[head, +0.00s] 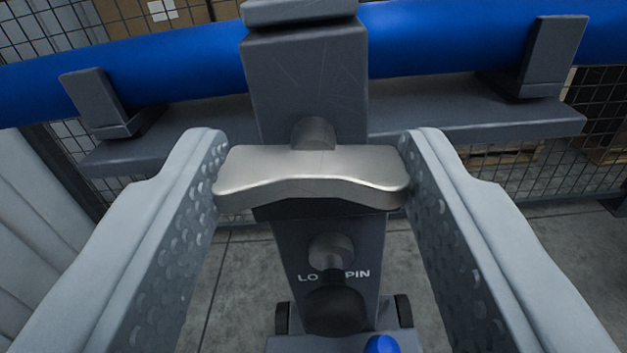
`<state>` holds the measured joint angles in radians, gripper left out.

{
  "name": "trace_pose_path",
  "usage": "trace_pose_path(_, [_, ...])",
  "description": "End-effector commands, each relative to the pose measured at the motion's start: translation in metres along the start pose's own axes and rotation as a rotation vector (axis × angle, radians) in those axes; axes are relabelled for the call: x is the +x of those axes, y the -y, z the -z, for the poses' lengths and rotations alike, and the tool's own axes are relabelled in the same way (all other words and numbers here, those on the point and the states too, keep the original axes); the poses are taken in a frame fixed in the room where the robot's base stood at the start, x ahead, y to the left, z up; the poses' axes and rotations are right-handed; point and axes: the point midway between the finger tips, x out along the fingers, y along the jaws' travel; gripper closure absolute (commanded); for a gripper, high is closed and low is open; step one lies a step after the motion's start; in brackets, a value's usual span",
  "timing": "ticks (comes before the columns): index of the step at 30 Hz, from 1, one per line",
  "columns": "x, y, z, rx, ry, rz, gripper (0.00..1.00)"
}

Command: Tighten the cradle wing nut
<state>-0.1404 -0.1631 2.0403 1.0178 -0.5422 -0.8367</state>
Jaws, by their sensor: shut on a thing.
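The wing nut (312,178) is a silver metal bar with two wings, lying level in the middle of the head view. It sits in front of a dark grey upright post (305,85), with a short round stud (313,133) showing just above it. My gripper (312,165) is shut on the wing nut. The left finger touches the end of its left wing and the right finger touches the end of its right wing. The cradle (430,115) behind is a grey crossbar with upright end stops, and a blue tube (430,40) lies along it.
Below the wing nut, the post carries a round dark knob (335,308) by partly hidden lettering, likely "LOCK PIN". A small blue part (382,344) shows at the bottom edge. Wire mesh fencing (500,180) and cardboard boxes (150,18) stand behind. Bare concrete floor (240,270) lies below.

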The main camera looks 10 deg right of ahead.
Motion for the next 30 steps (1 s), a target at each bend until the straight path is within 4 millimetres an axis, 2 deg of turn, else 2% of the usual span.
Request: trace_pose_path(30, [-0.0001,-0.003,-0.0015,0.929,0.0,0.0,0.76])
